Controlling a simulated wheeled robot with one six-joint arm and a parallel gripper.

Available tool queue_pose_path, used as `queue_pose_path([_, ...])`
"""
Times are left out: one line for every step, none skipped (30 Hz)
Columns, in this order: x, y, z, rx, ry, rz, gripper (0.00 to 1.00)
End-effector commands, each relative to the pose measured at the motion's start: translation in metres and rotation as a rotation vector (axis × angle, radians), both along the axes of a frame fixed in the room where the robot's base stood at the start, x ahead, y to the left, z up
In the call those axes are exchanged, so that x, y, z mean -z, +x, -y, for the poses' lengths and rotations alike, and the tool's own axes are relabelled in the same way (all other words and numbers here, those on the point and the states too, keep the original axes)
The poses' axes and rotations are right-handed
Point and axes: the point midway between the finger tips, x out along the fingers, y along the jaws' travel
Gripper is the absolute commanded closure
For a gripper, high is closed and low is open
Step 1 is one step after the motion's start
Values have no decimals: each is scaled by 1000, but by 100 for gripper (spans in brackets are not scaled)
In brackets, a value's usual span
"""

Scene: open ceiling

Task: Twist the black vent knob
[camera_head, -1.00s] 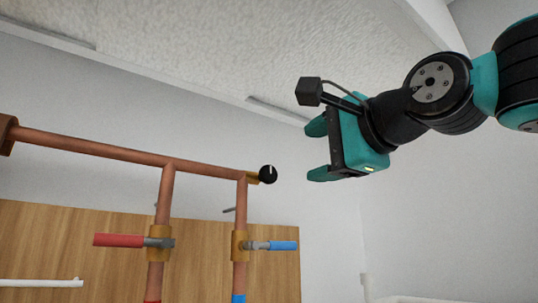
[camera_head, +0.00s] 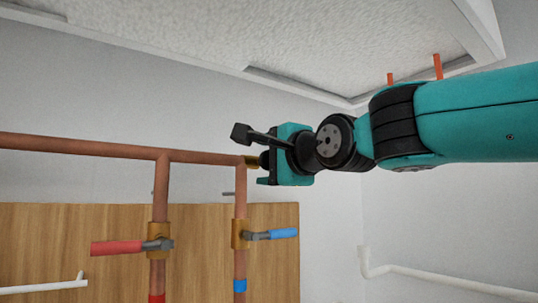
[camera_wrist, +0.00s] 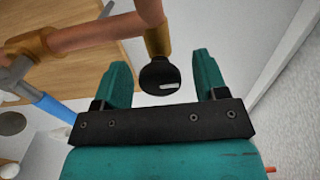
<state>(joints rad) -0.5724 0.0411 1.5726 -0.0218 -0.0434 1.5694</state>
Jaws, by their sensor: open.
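The black vent knob (camera_wrist: 160,77) is a round cap with a white mark, on a brass fitting (camera_wrist: 157,40) at the end of the copper pipe. In the wrist view it sits between the two teal fingers of my gripper (camera_wrist: 163,80), with a visible gap on both sides. My gripper is open. In the head view my gripper (camera_head: 264,168) is at the right end of the horizontal pipe (camera_head: 100,148), and it mostly hides the knob there.
Two vertical copper pipes carry a red lever (camera_head: 117,247) and a blue lever (camera_head: 284,233) below the knob. A wooden panel (camera_head: 60,225) stands behind them. A white pipe (camera_head: 440,280) runs along the lower right wall. The space right of the vertical pipes is clear.

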Motion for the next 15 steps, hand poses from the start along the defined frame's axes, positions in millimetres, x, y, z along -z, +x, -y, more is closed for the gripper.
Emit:
queue_pose_path([0, 0, 0, 0, 0, 0, 34])
queue_pose_path([0, 0, 0, 0, 0, 0, 34])
queue_pose_path([0, 0, 0, 0, 0, 0, 34])
queue_pose_path([0, 0, 0, 0, 0, 0, 34])
queue_pose_path([0, 0, 0, 0, 0, 0, 34])
queue_pose_path([0, 0, 0, 0, 0, 0, 43])
queue_pose_path([0, 0, 0, 0, 0, 0, 50])
queue_pose_path([0, 0, 0, 0, 0, 0, 57])
queue_pose_path([0, 0, 0, 0, 0, 0, 66])
queue_pose_path([0, 0, 0, 0, 0, 0, 73])
queue_pose_path([0, 0, 0, 0, 0, 0, 80])
queue_pose_path([0, 0, 0, 0, -1, -1, 84])
queue_pose_path([0, 0, 0, 0, -1, -1, 84])
queue_pose_path([0, 0, 0, 0, -1, -1, 84])
queue_pose_path([1, 0, 0, 0, -1, 0, 84])
